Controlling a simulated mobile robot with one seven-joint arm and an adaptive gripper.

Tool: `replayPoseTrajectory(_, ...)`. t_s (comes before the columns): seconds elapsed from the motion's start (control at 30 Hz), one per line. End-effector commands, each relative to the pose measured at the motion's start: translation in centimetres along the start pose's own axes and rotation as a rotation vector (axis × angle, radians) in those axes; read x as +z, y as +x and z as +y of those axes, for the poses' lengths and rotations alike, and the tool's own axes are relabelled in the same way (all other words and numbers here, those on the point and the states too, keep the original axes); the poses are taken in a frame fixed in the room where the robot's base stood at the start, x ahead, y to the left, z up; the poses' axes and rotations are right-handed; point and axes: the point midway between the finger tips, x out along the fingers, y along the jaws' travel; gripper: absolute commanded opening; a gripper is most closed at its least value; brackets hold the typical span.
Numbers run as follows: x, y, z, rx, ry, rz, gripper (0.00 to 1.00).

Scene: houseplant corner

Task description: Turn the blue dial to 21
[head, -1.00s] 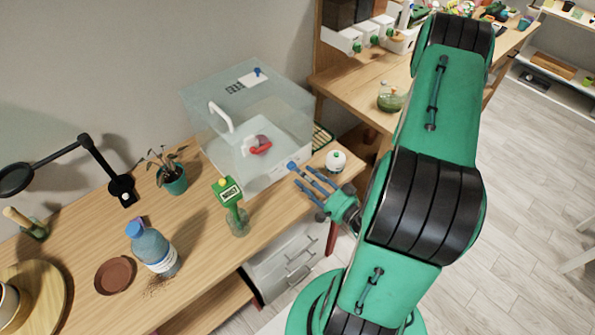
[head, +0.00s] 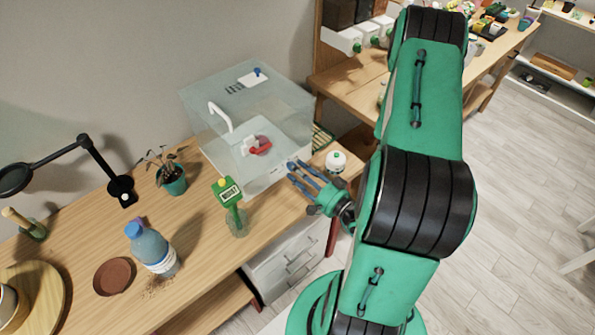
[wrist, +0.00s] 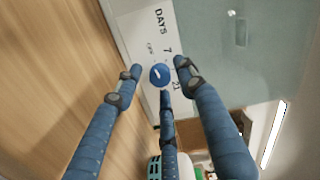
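The blue dial (wrist: 159,74) shows in the wrist view on the white front panel (wrist: 128,30) of a clear-lidded box (head: 225,130). A short white mark lies slantwise across its face. The panel bears the print "DAYS", "7", "21" and a small word I cannot read well. I cannot tell for sure which print the mark points at. My three-fingered gripper (head: 298,175) is at the box's lower right front in the head view, where the dial is not clearly visible. In the wrist view the open fingers (wrist: 161,80) stand around the dial; contact is unclear.
A white round container (head: 336,161) stands just right of my gripper. A green sign-like tool (head: 230,192) in a glass vessel stands to the left. Farther left are a bottle (head: 153,250), a saucer (head: 114,276) and a potted plant (head: 173,182). Bare wood lies before the box.

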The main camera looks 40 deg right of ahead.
Motion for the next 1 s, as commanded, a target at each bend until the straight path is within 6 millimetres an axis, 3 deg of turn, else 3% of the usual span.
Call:
replayPoseTrajectory(0.03, 0.0, 0.0, 0.0, 0.0, 0.0, 0.0, 0.26)
replayPoseTrajectory(0.17, 0.0, -0.01, 0.01, 0.0, 0.0, 0.0, 0.0)
replayPoseTrajectory(0.57, 0.02, -0.01, 0.03, -0.001, 0.036, 0.001, 0.0)
replayPoseTrajectory(1.0, 0.04, -0.01, 0.01, -0.015, 0.3, 0.007, 0.0)
